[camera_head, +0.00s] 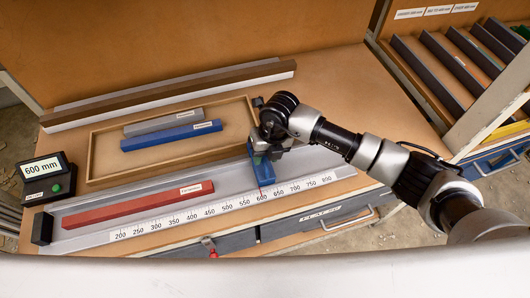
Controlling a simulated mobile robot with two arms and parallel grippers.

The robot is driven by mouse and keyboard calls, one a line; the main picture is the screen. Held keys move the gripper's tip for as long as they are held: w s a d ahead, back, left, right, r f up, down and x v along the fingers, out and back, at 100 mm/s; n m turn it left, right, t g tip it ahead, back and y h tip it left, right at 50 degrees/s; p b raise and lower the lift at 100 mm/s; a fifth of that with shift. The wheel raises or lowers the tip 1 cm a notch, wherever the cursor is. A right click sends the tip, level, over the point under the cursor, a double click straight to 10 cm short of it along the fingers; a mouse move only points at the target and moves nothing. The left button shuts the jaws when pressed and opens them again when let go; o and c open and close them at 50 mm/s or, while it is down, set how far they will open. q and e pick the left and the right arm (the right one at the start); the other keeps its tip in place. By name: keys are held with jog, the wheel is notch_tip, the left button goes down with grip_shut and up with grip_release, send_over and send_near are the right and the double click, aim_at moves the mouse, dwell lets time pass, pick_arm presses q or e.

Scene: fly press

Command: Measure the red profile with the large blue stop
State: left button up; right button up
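The red profile (138,204) lies lengthwise on the grey measuring rail (100,238), with a white label near its right end. The large blue stop (263,178) sits on the rail to its right, a clear gap away. Its red pointer line is near 600 on the white scale (225,205). The black display box (47,178) at the left reads 600 mm and has a green button. My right gripper (268,146) is down at the top of the blue stop. Its fingertips are hard to make out, so its grip is unclear. My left gripper is out of view.
A wooden tray (97,158) behind the rail holds a grey profile (163,123) and a blue profile (171,136). A long brown profile (170,93) lies behind it. A dark end block (42,228) stands at the rail's left end. A labelled rack (450,60) stands at right.

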jog(key=shift+a+f, duration=0.1)
jog(key=shift+f, duration=0.3)
grip_shut()
